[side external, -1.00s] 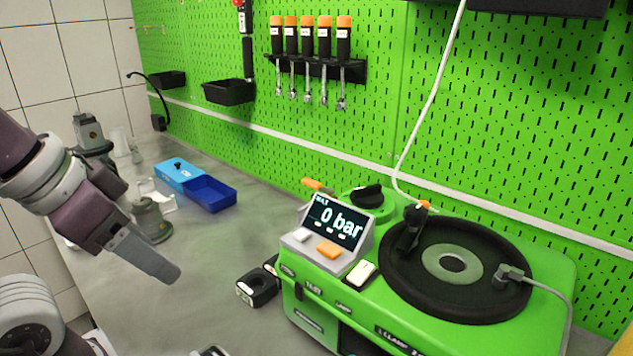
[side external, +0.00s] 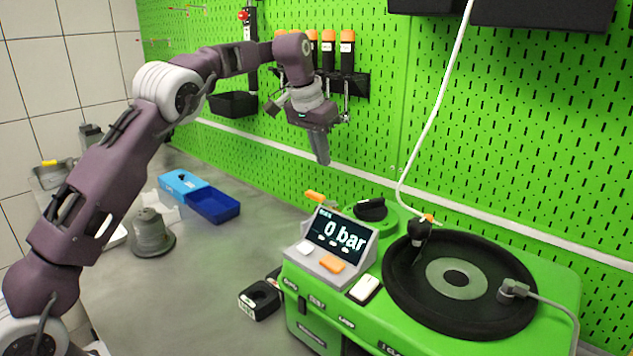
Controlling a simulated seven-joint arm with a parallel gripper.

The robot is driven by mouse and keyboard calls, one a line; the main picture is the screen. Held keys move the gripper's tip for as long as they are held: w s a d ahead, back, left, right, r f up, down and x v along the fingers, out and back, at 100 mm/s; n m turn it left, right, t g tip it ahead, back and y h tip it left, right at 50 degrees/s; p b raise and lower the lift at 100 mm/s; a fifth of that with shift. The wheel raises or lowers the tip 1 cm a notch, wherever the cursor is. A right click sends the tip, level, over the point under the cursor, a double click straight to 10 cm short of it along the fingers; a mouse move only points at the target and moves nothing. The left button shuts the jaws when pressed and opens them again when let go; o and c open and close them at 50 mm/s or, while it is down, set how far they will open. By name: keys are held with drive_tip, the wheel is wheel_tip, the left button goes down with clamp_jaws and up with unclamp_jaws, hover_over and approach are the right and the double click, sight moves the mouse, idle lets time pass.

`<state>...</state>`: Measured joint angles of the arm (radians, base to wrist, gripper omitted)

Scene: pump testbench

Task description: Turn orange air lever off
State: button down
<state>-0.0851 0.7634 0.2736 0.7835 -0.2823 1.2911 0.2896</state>
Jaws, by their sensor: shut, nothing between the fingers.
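An orange lever (side external: 315,196) sticks out behind the display at the back left of the green test bench (side external: 460,335). Its mount is hidden behind the display. A smaller orange part (side external: 428,218) shows at the lower end of the white hose, beside the black fitting. The display (side external: 340,232) reads 0 bar. My gripper (side external: 323,161) is shut and empty. It points down in front of the green pegboard, above the orange lever and apart from it in the picture.
A white hose (side external: 437,100) hangs down to the bench's round black plate (side external: 405,285). Tools with orange handles (side external: 347,58) hang on the pegboard (side external: 540,130) behind my gripper. A blue box (side external: 215,204) and a grey part (side external: 152,235) stand on the table at left.

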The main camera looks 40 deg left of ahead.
sight(310, 192)
wheel_tip(310, 192, down, 6)
drive_tip(key=s, duration=0.2)
idle(0.3)
drive_tip(key=shift+s+n, duration=0.25)
drive_tip(key=shift+n, duration=0.25)
drive_tip(key=s+n, duration=0.1)
drive_tip(key=s+n+y, duration=0.1)
drive_tip(key=n, duration=0.1)
drive_tip(key=s+d+n+g+y, duration=0.2)
drive_tip(key=s+d+n+g, duration=0.1)
drive_tip(key=n, duration=0.9)
drive_tip(key=shift+s+d+n+y, duration=0.4)
drive_tip(key=shift+s+d, duration=0.45)
drive_tip(key=shift+s, duration=0.35)
drive_tip(key=shift+d, duration=0.1)
